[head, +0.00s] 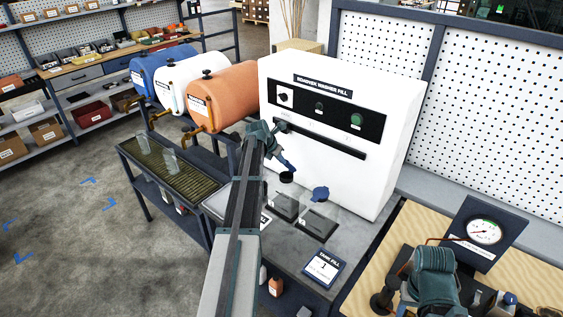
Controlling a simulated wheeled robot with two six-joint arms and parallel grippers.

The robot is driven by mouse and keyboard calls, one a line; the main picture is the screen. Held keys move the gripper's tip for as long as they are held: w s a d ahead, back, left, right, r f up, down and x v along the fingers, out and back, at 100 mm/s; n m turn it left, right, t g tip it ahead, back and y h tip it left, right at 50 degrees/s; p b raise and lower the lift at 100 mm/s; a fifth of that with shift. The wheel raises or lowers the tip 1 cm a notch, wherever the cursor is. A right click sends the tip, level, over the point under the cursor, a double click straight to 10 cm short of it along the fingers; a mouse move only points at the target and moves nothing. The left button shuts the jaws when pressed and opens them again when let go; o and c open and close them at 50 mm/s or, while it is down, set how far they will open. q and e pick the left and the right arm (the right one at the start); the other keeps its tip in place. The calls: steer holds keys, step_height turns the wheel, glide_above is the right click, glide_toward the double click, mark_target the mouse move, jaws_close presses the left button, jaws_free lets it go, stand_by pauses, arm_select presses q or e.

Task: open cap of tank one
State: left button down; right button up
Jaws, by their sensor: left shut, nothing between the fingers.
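Two low tanks with dark bases stand on the trolley top in front of the white washer-fill machine (340,150). The left tank (284,208) has a black cap (287,177). The right tank (318,226) has a blue cap (320,194). Which one is tank one is too small to read. My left gripper (290,168) is shut and empty, pointing down just above the black cap; whether it touches is unclear. My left arm hides part of the left tank's side. My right gripper (437,275) is low at the right; its fingers cannot be made out.
A card reading tank fill 1 (323,268) lies at the trolley's front. Blue, white and orange drums (222,95) stand behind at left, above a drip-grate bench (160,165) with glasses. A pressure gauge (484,232) stands on the wooden bench at right.

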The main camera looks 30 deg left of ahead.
arm_select(q)
steer(key=shift+w+r+p, duration=0.3)
steer(key=shift+w+r, duration=0.05)
steer(key=shift+w, duration=0.25)
steer(key=shift+w+r+p, duration=0.25)
steer(key=shift+w+r, duration=0.05)
steer(key=shift+w, duration=0.25)
steer(key=shift+w+d+r, duration=0.1)
steer(key=shift+w+r, duration=0.1)
steer(key=shift+w, duration=0.6)
steer(key=shift+w+d, duration=0.2)
steer(key=shift+w, duration=1.6)
steer(key=shift+r, duration=0.1)
steer(key=shift+w+r+p, duration=0.1)
steer(key=shift+r+p, duration=0.05)
steer(key=shift+p, duration=0.3)
steer(key=shift+r+p, duration=0.65)
